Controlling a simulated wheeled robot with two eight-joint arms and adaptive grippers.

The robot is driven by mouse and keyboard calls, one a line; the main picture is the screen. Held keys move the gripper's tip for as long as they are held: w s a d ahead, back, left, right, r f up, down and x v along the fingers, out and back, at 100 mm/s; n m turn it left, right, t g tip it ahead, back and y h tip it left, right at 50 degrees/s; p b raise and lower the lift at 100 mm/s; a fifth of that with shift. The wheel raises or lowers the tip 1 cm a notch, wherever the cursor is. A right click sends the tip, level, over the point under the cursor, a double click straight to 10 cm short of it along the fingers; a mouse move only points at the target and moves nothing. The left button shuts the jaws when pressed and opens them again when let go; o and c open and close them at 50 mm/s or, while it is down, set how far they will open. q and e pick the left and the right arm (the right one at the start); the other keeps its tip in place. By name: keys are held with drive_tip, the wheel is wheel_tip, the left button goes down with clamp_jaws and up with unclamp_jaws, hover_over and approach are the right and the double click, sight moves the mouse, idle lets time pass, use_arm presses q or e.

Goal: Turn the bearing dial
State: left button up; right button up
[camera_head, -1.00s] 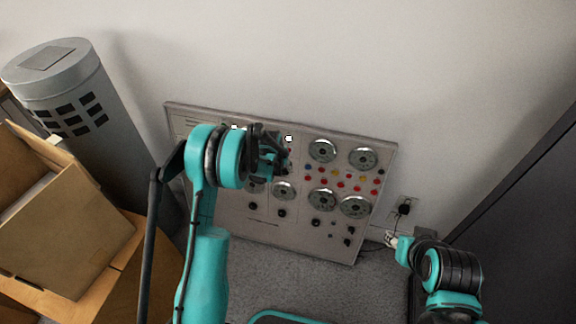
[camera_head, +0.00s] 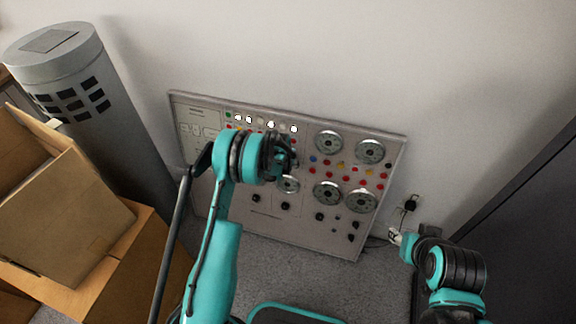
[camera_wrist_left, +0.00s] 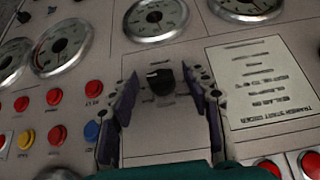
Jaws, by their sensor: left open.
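A black knob (camera_wrist_left: 163,80) with a pale pointer mark sits on a plain plate of the panel in the left wrist view; no readable label tells whether it is the bearing dial. My left gripper (camera_wrist_left: 163,98) is open, with one finger on each side of the knob in the picture. I cannot tell whether the fingers touch the knob. In the head view, my left gripper (camera_head: 287,155) is in front of the panel (camera_head: 225,215) and hides the knob. My right gripper (camera_head: 400,240) is low at the right, beside the panel; its jaws are too small to judge.
Round gauges (camera_head: 329,142) and several coloured buttons (camera_head: 341,166) cover the panel's right half. A grey cylinder (camera_head: 125,130) and cardboard boxes (camera_head: 60,230) stand at the left. A wall socket with a plug (camera_head: 410,204) is right of the panel.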

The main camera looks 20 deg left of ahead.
use_arm(q)
drive_tip(key=shift+c, duration=0.3)
clamp_jaws()
drive_tip(key=shift+a, duration=0.1)
drive_tip(key=shift+a+f+n+t+h, duration=0.15)
drive_tip(key=shift+n+h, duration=0.45)
drive_tip(key=shift+h, duration=0.6)
drive_tip(key=shift+a+n+t+h, duration=0.15)
drive_tip(key=shift+n+h, duration=0.45)
drive_tip(key=shift+h, duration=0.6)
drive_tip(key=shift+a+f+n+t+h, duration=0.15)
drive_tip(key=shift+n+h, duration=0.45)
drive_tip(key=shift+h, duration=0.6)
drive_tip(key=shift+r, duration=0.1)
